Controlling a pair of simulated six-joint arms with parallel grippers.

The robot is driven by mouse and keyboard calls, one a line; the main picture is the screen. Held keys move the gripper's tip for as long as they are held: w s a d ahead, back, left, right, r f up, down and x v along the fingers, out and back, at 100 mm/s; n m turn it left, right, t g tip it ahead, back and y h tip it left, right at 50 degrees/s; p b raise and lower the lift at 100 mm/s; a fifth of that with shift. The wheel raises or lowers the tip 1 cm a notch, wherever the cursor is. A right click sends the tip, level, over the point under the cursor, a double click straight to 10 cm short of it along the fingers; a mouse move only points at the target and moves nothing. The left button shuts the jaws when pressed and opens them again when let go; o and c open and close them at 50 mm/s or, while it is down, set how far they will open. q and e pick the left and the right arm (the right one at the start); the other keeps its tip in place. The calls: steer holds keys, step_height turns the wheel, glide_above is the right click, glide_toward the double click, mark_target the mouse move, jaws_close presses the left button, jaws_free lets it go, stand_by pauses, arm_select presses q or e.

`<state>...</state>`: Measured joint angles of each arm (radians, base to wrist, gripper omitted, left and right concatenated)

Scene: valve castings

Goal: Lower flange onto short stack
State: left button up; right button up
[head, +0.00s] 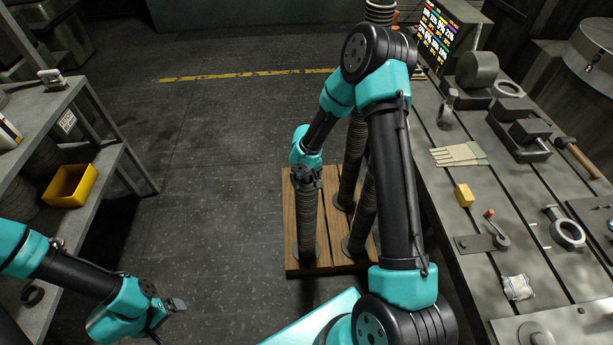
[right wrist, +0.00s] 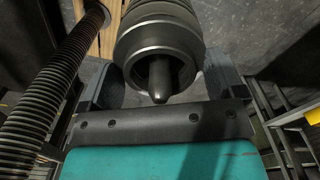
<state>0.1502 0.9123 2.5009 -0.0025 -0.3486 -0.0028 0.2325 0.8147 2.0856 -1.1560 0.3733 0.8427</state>
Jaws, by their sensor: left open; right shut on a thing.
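A wooden pallet (head: 330,258) on the floor bears several stacks of grey flanges on posts. The stack at its front left (head: 308,225) looks the shortest. My right gripper (head: 304,172) is at the top of this stack, shut on a flange. In the right wrist view the held flange (right wrist: 128,52) sits between the two fingers (right wrist: 163,85). The pointed post tip (right wrist: 160,82) comes out through its bore, so the flange is around the post. I cannot tell whether it touches the stack below. My left gripper (head: 168,318) is open and empty at the lower left.
Taller stacks (head: 351,165) stand close by on the pallet, partly hidden by my right arm. A workbench (head: 470,205) with tools runs along the right. A shelf (head: 108,165) with a yellow bin (head: 70,186) stands left. The floor between shelf and pallet is clear.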

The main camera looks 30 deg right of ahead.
steer(key=shift+f, duration=0.4)
steer(key=o, duration=1)
steer(key=shift+c, duration=0.2)
step_height(320, 180, up, 17)
steer(key=shift+r, duration=0.2)
stand_by(0.4)
steer(key=s+a+f+y, duration=0.1)
steer(key=s+a+f, duration=0.3)
steer(key=s+f, duration=0.2)
steer(key=s+a+f+m+y, duration=0.1)
steer(key=s+a+f, duration=0.3)
steer(key=s+f, duration=0.3)
steer(key=s+a+f+m+y, duration=0.1)
steer(key=s+a+f, duration=0.2)
steer(key=s+f, duration=0.4)
steer(key=shift+s+a+f+t+y, duration=0.2)
steer(key=shift+a+f+t+y, duration=0.2)
steer(key=shift+f, duration=0.05)
